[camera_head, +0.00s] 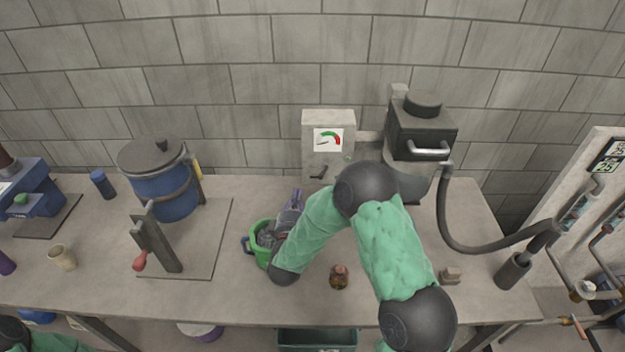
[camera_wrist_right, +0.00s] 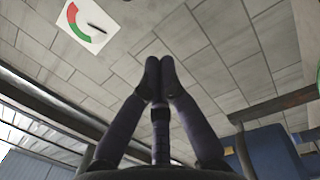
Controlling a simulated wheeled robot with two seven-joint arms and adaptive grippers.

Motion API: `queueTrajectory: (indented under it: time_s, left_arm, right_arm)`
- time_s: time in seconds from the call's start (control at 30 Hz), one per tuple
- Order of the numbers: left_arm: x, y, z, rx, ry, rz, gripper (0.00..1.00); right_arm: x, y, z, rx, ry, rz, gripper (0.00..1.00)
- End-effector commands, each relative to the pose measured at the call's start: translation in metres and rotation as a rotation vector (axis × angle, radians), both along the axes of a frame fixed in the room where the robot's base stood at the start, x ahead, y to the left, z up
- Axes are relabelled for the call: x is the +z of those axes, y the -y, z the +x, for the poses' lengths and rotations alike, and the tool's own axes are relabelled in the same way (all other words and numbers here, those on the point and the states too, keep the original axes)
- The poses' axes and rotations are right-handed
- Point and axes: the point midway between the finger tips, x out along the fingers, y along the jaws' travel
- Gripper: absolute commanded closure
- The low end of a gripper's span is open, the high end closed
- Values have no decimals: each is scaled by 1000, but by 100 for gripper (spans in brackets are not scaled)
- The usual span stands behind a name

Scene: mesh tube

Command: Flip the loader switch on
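A grey control box (camera_head: 341,118) stands against the back wall, with a gauge (camera_head: 328,140) on its front. A small dark switch lever (camera_head: 318,173) sits low on the box, below the gauge; whether it is on or off I cannot tell. My right gripper (camera_head: 297,194) is left of the box and lower in the picture, over the bench and beside a green bucket, apart from the lever. In the right wrist view its fingertips (camera_wrist_right: 158,75) are together with nothing visible between them, and the gauge (camera_wrist_right: 85,22) shows at upper left. My left gripper is out of view.
The green bucket (camera_head: 262,258) is partly hidden by my right arm. A black machine (camera_head: 420,135) with a hose (camera_head: 443,220) stands right of the box. A blue lidded pot (camera_head: 165,190) and a red-knobbed lever stand (camera_head: 155,240) are left. A brown bottle (camera_head: 339,277) stands near the front.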

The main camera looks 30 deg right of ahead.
Motion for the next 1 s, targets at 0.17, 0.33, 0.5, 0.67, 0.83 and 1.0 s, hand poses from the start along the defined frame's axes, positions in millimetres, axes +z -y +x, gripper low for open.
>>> queueTrajectory:
  time_s: [0.17, 0.33, 0.5, 0.67, 0.83, 1.0]
  left_arm:
    - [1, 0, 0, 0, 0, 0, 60]
    - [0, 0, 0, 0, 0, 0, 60]
    - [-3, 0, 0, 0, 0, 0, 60]
    - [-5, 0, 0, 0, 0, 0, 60]
    - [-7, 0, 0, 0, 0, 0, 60]
    - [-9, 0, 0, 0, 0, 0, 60]
  right_arm:
    - [0, 0, 0, 0, 0, 1, 100]
    - [0, 6, 8, -1, -1, 3, 100]
    - [2, 22, 29, -3, 2, 1, 100]
    - [3, 40, 53, -2, 1, 2, 100]
    - [4, 58, 78, -1, 0, 2, 100]
    - [1, 72, 63, -1, -3, 1, 100]
